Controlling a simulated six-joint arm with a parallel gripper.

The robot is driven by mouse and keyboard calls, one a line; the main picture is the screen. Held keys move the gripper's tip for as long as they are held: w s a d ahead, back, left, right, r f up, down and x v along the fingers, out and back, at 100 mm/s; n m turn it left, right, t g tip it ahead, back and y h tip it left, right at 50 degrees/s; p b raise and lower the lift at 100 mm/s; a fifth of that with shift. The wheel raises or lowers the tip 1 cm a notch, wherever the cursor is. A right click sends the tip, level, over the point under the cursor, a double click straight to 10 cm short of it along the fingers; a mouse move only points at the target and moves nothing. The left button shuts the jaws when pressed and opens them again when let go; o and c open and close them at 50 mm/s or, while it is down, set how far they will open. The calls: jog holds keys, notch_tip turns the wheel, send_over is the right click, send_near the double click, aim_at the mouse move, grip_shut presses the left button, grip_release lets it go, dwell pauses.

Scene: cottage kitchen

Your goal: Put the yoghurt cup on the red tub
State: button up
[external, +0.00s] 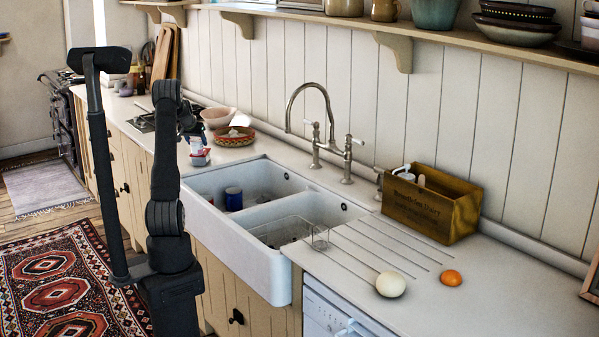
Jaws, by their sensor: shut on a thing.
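My gripper (188,128) is small and dark in the external view, partly hidden behind my arm, over the counter left of the sink. Just below it is a small whitish cup (196,146), which looks like the yoghurt cup, close to the fingers. Right under the cup is a small tub with red, white and blue on it (201,159), on the counter near the sink's back-left corner. The cup and tub overlap in the picture; I cannot tell whether they touch. The fingertips are too small to make out.
A red patterned bowl (233,138) and a pink bowl (217,117) stand behind the tub. The double white sink (268,283) holds a blue cup (233,199) and a wire rack (285,231).

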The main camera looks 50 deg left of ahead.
jog(key=o, duration=1.1)
jog(key=shift+f, duration=0.15)
jog(key=shift+c, duration=0.2)
jog(key=shift+s+d+r, duration=0.1)
jog(key=shift+s+r, duration=0.05)
jog(key=shift+r, duration=0.3)
jog(key=v, duration=1.1)
jog(key=shift+r, duration=0.2)
jog(key=shift+d, duration=0.1)
